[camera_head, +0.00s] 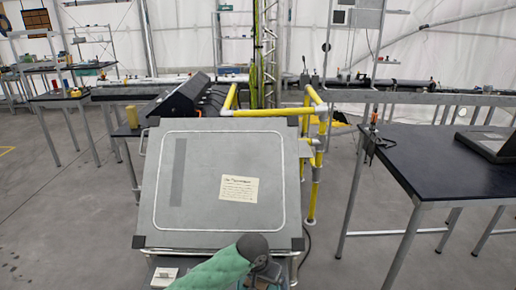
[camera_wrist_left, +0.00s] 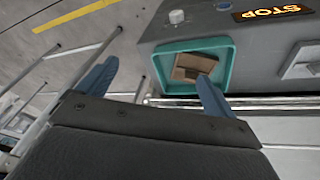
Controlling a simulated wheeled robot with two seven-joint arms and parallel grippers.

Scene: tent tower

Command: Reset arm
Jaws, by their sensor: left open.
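My left gripper (camera_wrist_left: 157,75) shows two blue fingers spread wide apart in the left wrist view, with nothing between the tips. In the head view my green-covered left arm comes in at the bottom centre, in front of the large grey panel (camera_head: 215,215). Its hand is mostly hidden at the bottom edge. In the left wrist view a teal tray (camera_wrist_left: 226,52) sits on a grey surface beyond the fingers. A brown block (camera_wrist_left: 193,65) lies in it. My right gripper is not in view.
A yellow rail (camera_head: 265,113) stands behind and right of the panel. A dark-topped table (camera_head: 430,150) with a laptop (camera_head: 490,143) is on the right. More tables stand at the back left.

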